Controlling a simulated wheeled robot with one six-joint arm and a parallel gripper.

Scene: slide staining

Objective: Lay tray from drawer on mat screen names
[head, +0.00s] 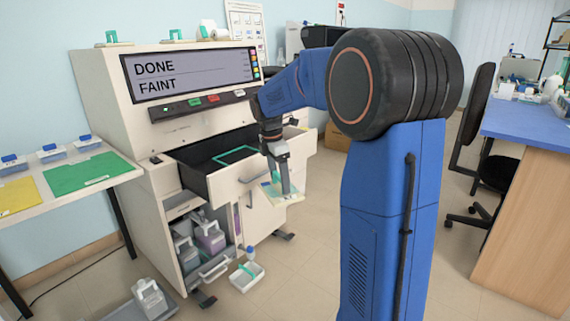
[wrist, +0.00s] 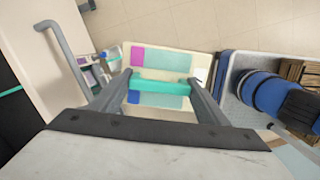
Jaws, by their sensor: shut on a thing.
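The screen (head: 187,73) on the cream machine reads "DONE" and "FAINT". The machine's dark drawer (head: 205,168) stands open, with a teal outline inside it. My gripper (head: 282,188) is in front of the drawer, shut on the teal handle of a cream slide tray (head: 291,194). In the wrist view my gripper (wrist: 157,90) grips the handle across the middle of the tray (wrist: 200,68); one slide shows a magenta end and another a blue end. A green mat (head: 80,172) and a yellow mat (head: 18,195) lie on the left table.
Blue-lidded boxes (head: 50,153) stand behind the mats. Below the drawer, an open cabinet holds bottles (head: 209,237). A white tray (head: 247,277) and a grey tray with a jug (head: 149,298) are on the floor. A chair (head: 495,172) and blue-topped desk (head: 525,122) stand at right.

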